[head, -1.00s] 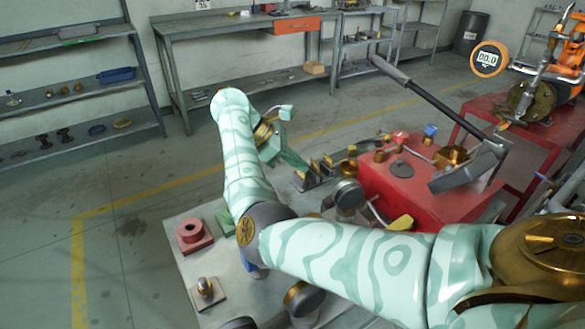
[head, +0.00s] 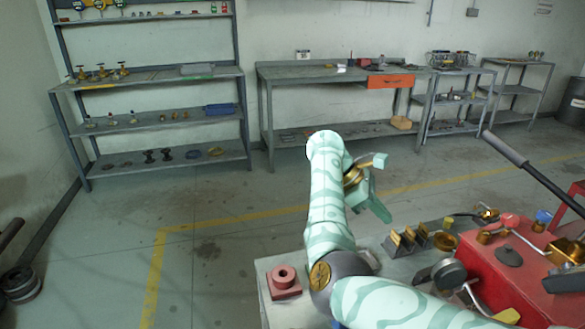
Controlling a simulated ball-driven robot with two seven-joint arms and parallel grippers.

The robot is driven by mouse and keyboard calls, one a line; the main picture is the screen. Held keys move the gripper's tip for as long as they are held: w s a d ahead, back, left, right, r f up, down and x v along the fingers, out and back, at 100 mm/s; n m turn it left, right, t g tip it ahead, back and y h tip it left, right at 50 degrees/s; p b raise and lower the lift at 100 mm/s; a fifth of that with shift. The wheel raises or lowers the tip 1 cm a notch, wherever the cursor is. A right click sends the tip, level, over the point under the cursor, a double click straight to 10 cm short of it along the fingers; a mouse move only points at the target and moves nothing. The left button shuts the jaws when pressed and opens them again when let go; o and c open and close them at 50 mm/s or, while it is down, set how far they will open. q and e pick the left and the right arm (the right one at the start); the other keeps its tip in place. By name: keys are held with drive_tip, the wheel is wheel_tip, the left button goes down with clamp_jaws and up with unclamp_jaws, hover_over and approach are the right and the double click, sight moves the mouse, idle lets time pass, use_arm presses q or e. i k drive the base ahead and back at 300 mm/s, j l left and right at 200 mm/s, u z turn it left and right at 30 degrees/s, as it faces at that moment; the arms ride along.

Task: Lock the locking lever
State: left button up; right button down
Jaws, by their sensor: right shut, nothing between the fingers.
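A long lever with a dark grip (head: 505,150) slants up to the left at the right edge, over a red block (head: 505,270). I cannot tell for sure whether it is the locking lever; its lower end is cut off by the frame. My right gripper (head: 376,190), pale green, is shut and empty. It is in the air left of the lever and well apart from it. My left gripper is not in view.
A bench (head: 264,290) carries a red ring-shaped part (head: 284,280) and several small metal parts. My right arm hides part of this bench. Shelves (head: 155,130) and a workbench (head: 330,75) stand along the wall. The floor at left centre is clear.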

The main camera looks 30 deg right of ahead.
sight(422, 275)
drive_tip(key=k+j, duration=0.15)
drive_tip(key=j, duration=0.15)
drive_tip(key=k+j, duration=0.15)
drive_tip(key=j, duration=0.15)
drive_tip(key=k+j, duration=0.1)
drive_tip(key=j, duration=0.25)
drive_tip(key=k+j, duration=0.15)
drive_tip(key=j, duration=0.15)
